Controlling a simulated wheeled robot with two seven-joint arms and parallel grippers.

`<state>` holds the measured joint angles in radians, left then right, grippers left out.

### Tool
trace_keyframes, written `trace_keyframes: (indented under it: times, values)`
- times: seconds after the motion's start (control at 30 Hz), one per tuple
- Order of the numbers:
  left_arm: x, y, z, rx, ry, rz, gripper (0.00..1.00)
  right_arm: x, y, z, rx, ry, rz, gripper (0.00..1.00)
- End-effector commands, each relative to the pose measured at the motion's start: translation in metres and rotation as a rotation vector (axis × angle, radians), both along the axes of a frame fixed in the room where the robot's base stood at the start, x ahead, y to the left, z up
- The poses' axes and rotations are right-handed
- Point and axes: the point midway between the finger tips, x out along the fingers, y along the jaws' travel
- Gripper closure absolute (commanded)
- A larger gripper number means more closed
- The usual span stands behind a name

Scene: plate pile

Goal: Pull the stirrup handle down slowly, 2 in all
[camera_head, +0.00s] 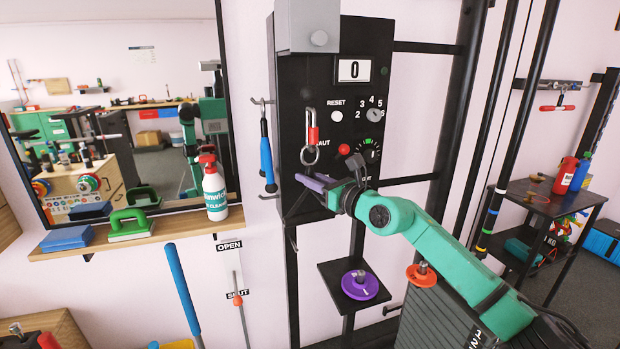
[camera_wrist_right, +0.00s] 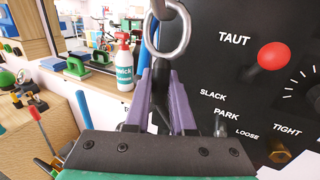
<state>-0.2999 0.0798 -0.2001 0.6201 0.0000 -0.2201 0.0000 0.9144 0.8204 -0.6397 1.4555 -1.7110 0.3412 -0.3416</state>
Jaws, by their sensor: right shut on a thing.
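My right gripper (camera_head: 322,184) reaches the black panel from the right, its purple fingers just below a metal ring (camera_head: 310,155). The ring hangs from a red-sleeved clip (camera_head: 312,134). In the right wrist view the ring (camera_wrist_right: 186,35) stands above the purple fingers (camera_wrist_right: 163,85). The fingers are shut on the stirrup handle, which they mostly hide; only a dark part (camera_wrist_right: 159,75) shows between them under the ring. The counter (camera_head: 354,70) on the panel reads 0. My left gripper is not in view.
The panel carries a red knob (camera_head: 344,149) and a dial (camera_head: 369,151). A blue handle (camera_head: 267,158) hangs at its left. A shelf (camera_head: 160,222) on the left bears a spray bottle (camera_head: 214,190). A purple disc (camera_head: 360,285) lies on a small platform below my arm.

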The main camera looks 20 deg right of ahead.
Motion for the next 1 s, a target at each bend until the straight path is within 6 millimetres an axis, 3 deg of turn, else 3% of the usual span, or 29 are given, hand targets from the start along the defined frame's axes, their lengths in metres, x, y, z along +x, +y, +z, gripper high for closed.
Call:
trace_keyframes:
  times: [0.03,0.13,0.47,0.73,1.0]
  values:
    - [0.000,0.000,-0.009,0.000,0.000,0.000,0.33,0.000,0.001,-0.017,-0.008,0.015,0.003,1.00]
    - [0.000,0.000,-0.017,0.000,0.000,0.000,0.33,0.000,0.001,-0.028,-0.009,0.015,0.003,1.00]
    - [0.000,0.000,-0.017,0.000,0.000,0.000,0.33,0.000,0.001,-0.028,-0.008,0.014,0.003,1.00]
    - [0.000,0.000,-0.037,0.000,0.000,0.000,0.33,0.000,0.002,-0.053,-0.008,0.015,0.004,1.00]
    - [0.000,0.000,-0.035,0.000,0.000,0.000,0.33,0.000,0.001,-0.051,-0.008,0.014,0.003,1.00]
